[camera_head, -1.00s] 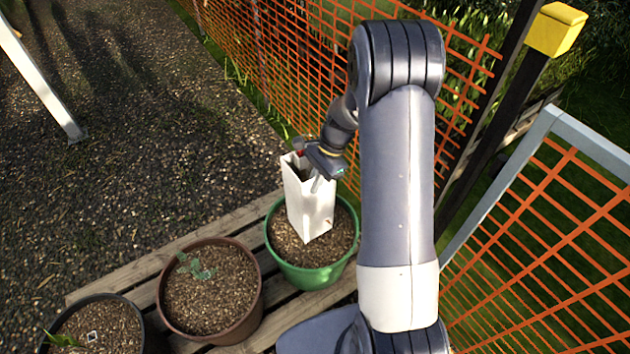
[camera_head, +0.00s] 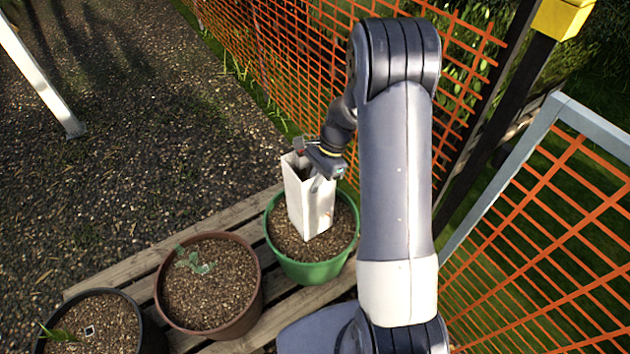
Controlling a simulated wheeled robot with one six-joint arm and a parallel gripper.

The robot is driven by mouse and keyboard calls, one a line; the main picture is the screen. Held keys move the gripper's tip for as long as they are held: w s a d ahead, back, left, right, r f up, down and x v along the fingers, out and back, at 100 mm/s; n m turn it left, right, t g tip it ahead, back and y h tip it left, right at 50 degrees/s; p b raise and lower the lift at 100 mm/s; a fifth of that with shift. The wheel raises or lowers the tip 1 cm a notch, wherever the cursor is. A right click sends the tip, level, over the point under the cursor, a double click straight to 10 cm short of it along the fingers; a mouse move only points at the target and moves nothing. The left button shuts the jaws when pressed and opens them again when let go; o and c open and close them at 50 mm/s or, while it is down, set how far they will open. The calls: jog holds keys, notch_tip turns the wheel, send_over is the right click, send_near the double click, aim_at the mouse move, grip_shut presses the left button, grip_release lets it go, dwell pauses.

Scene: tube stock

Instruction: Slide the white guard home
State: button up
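The white guard (camera_head: 310,205) is a tall, open-topped square sleeve. It stands nearly upright in the soil of the green pot (camera_head: 311,272), its lower end at or in the soil. My gripper (camera_head: 309,166) is at the guard's top rim, with a finger showing against the outer near face. It appears to grip the rim, but the exact contact is too small to see. The inside of the guard is dark, and whatever it surrounds is hidden.
A brown pot (camera_head: 258,284) with a small seedling and a black pot (camera_head: 153,335) with a green plant stand to the left on the wooden slats (camera_head: 225,225). Orange mesh fencing (camera_head: 265,60) runs behind. A yellow-capped post (camera_head: 563,17) stands at the right.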

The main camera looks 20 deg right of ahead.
jog(key=o, duration=0.5)
jog(key=p+v, duration=0.1)
jog(key=v, duration=0.9)
jog(key=shift+d+r, duration=0.15)
jog(key=shift+r, duration=0.25)
jog(key=x, duration=0.9)
jog(key=shift+a+r, duration=0.1)
jog(key=shift+a, duration=0.25)
